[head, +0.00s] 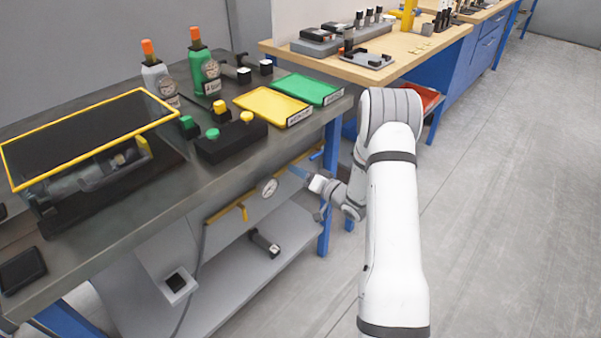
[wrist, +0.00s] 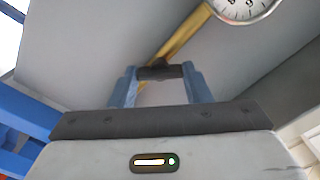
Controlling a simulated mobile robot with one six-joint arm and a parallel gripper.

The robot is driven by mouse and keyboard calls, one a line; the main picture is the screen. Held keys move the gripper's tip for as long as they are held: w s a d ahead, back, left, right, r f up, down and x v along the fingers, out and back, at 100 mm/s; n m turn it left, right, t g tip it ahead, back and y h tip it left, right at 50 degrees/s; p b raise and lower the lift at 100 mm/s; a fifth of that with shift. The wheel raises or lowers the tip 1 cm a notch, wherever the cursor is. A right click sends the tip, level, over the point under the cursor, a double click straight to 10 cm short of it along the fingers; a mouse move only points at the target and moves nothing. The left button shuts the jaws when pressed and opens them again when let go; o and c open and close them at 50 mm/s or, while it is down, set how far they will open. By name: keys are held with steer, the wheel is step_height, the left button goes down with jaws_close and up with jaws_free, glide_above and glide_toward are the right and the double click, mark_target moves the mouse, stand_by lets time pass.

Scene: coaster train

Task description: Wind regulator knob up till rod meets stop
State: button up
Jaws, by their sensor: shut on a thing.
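In the wrist view a black knob (wrist: 160,70), which looks like the regulator knob, sits between the two blue fingers of my gripper (wrist: 159,74). The fingers are shut on its two sides. In the head view my gripper (head: 297,173) is under the bench edge, at the yellow pipe (head: 227,212); the knob cannot be made out there. A round white pressure gauge (head: 267,187) is on the pipe, left of my gripper. The gauge is partly cut off in the wrist view (wrist: 240,6), so its reading is unclear. I cannot make out a rod or a stop.
The dark bench top (head: 150,213) lies above my gripper. A blue bench leg (head: 327,215) stands close to its right. A grey lower shelf (head: 245,275) is below, with a small dark device (head: 264,243) on it. The floor to the right is clear.

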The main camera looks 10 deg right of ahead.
steer(key=o, duration=1)
steer(key=shift+d, duration=0.1)
steer(key=v, duration=0.7)
steer(key=shift+s+d, duration=0.15)
steer(key=shift+s, duration=0.15)
